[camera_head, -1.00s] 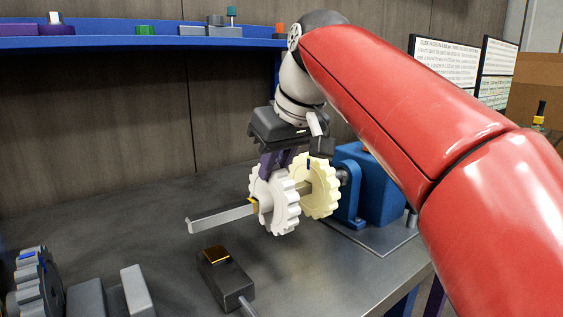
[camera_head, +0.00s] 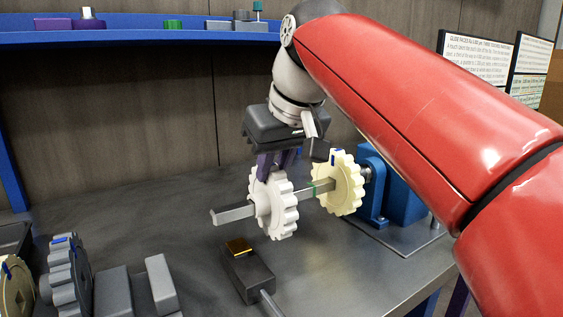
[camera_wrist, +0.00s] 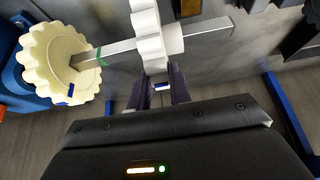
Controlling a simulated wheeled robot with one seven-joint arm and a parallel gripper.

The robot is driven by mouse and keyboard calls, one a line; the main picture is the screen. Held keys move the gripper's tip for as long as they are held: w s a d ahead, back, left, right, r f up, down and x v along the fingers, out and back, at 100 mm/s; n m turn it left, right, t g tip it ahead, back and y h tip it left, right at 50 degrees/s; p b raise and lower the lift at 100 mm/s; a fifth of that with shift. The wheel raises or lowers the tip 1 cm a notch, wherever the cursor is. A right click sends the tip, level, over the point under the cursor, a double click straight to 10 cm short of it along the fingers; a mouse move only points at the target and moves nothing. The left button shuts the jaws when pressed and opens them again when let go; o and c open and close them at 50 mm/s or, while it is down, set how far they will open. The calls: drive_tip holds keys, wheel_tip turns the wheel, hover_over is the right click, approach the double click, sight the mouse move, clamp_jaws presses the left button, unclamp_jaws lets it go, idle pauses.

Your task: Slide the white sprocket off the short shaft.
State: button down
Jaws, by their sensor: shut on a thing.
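The white sprocket (camera_head: 275,207) is on the square metal shaft (camera_head: 234,213), partway along it, with bare shaft on both sides. My gripper (camera_head: 274,168) is shut on its upper rim from above. In the wrist view the white sprocket (camera_wrist: 150,35) sits between my fingers (camera_wrist: 165,88). A cream sprocket (camera_head: 338,183) with a blue mark is at the inner end of the shaft, by the blue housing; it also shows in the wrist view (camera_wrist: 57,62). A green band (camera_head: 311,188) marks the shaft between the two sprockets. The shaft's free end points left.
A blue motor housing (camera_head: 398,190) stands at the right. A dark box with a gold top (camera_head: 240,247) lies on the table below the shaft. Grey gear parts (camera_head: 68,275) and blocks are at front left. A blue shelf (camera_head: 120,37) runs behind.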

drive_tip(key=s+a+p, duration=0.1)
drive_tip(key=s+a, duration=0.6)
drive_tip(key=a, duration=0.3)
drive_tip(key=shift+a, duration=0.25)
idle(1.4)
drive_tip(key=shift+r, duration=0.1)
wheel_tip(320, 180, up, 7)
idle(0.8)
drive_tip(key=shift+s+a, duration=0.1)
